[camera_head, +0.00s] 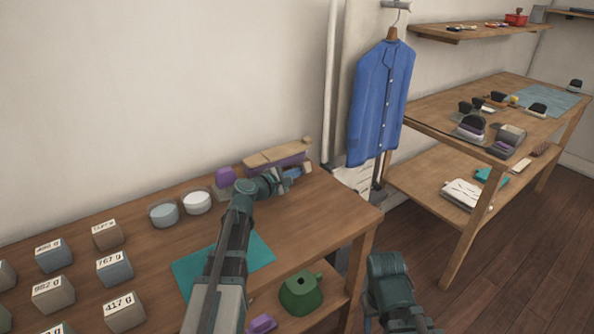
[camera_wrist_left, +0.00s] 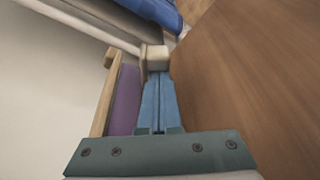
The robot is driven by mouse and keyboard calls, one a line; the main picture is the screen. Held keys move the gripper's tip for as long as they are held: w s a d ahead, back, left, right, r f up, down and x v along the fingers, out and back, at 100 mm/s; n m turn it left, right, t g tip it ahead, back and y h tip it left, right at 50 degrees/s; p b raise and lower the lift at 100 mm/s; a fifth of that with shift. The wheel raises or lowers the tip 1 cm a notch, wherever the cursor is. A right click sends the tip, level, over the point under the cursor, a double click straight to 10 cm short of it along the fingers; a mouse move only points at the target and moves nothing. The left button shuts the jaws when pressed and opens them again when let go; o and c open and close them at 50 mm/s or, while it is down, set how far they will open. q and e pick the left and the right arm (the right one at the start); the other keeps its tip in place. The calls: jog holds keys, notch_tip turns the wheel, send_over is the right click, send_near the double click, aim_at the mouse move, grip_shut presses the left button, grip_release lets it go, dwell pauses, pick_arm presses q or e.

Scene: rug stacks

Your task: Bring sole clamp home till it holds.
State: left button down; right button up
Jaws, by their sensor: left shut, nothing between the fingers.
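The sole clamp (camera_head: 275,157) appears to be the long wooden-topped piece with a purple layer under it, against the wall at the back of the bench. In the left wrist view its wooden strip (camera_wrist_left: 105,101) and purple side (camera_wrist_left: 124,100) run along the left of my fingers. My left gripper (camera_head: 298,172) is shut and empty along the clamp's front side. In the left wrist view its blue fingers (camera_wrist_left: 158,84) point at a pale block (camera_wrist_left: 157,57) at the clamp's far end; contact cannot be told. Part of my right arm shows at the bottom, without fingers.
The wooden bench (camera_head: 325,217) carries a purple-topped block (camera_head: 225,174), two round tins (camera_head: 197,202), a teal mat (camera_head: 252,252) and several labelled weights (camera_head: 115,268). A green pot (camera_head: 301,292) stands on the shelf below. A blue shirt (camera_head: 381,103) hangs right of the bench.

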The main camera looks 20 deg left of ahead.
pick_arm(q)
jog(key=shift+r+n+g+h+p, duration=0.3)
jog(key=shift+r+n+p, duration=0.15)
jog(key=shift+n+p, duration=0.4)
jog(key=shift+d+r, duration=0.1)
jog(key=shift+r, duration=0.1)
pick_arm(e)
notch_tip(320, 180, up, 2)
jog(key=shift+r, duration=0.2)
pick_arm(q)
jog(key=shift+r+p, duration=0.35)
jog(key=shift+p, duration=0.2)
pick_arm(e)
jog(key=shift+r, duration=0.35)
pick_arm(q)
jog(key=shift+r, duration=0.15)
